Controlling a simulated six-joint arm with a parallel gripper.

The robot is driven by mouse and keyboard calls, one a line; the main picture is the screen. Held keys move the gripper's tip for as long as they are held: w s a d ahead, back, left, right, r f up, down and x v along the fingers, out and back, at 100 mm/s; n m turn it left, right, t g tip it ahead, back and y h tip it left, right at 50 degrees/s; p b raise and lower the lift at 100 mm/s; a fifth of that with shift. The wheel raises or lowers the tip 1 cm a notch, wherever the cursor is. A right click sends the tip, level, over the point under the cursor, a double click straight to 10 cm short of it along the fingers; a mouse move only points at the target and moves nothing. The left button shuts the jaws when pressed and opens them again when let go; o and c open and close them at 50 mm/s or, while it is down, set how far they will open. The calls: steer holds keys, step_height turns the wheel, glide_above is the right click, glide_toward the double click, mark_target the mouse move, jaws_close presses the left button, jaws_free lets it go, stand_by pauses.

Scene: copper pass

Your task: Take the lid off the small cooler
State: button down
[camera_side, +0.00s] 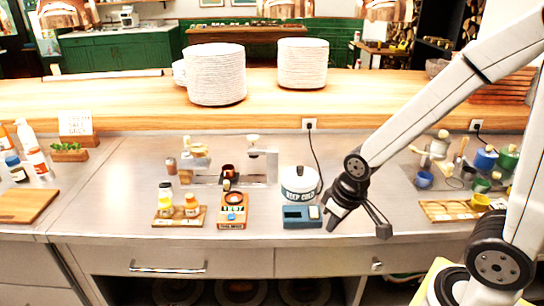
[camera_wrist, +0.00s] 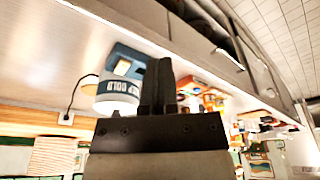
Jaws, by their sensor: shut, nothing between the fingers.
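The small cooler (camera_side: 300,194) is a round white tub with a blue band lettered "KEEP COLD". Its white lid (camera_side: 300,177) sits on top with a dark knob. In the wrist view, which is turned over, the cooler (camera_wrist: 118,98) shows just left of my fingers. My gripper (camera_side: 331,221) points down just to the right of the cooler, apart from it and low near the counter's front. Its fingers (camera_wrist: 160,66) are together and empty. The lid's top is mostly out of sight in the wrist view.
A blue box (camera_side: 302,217) stands directly in front of the cooler. A small orange-and-dark box (camera_side: 233,211) and a wooden tray of bottles (camera_side: 180,215) are to the left. A black cord hangs from the outlet (camera_side: 309,124) behind. Pots and cups (camera_side: 482,160) stand at the right.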

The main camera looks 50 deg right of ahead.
steer(key=shift+c, duration=1.7)
jaws_free()
step_height(320, 180, up, 7)
steer(key=m+g, duration=0.3)
steer(key=m, duration=1.5)
glide_above(300, 167)
steer(key=shift+d+f, duration=0.1)
steer(key=shift+d, duration=0.05)
steer(key=shift+f, duration=1.3)
steer(key=shift+f, duration=0.1)
steer(key=shift+f, duration=2.5)
